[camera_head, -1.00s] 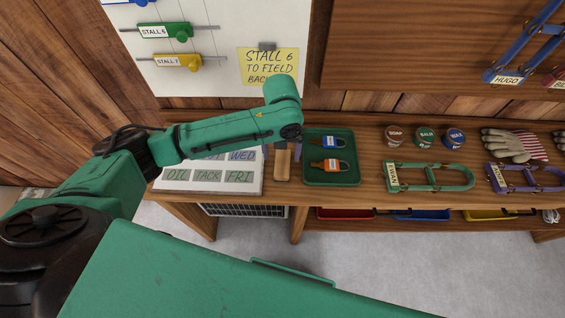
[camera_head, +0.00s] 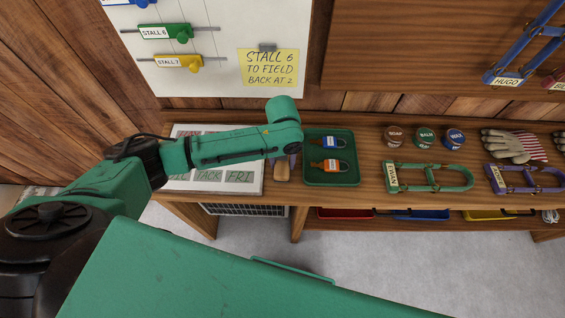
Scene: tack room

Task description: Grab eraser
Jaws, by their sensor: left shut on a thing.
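The eraser (camera_head: 282,174) is a small block with a tan, wooden-looking face on the bench, between the white day board and the green tray. Its upper part is hidden by my left wrist. My left gripper (camera_head: 285,159) points down at the eraser and is shut on it. Its fingers are mostly hidden under the wrist, and I cannot tell whether the eraser is clear of the bench. My right gripper is not in view.
A green tray (camera_head: 331,181) with blue-tagged and orange-tagged items stands close to the right. The white day board (camera_head: 215,188) lies close to the left, under my forearm. Tins, halters and gloves lie further right. A note board (camera_head: 215,85) hangs behind.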

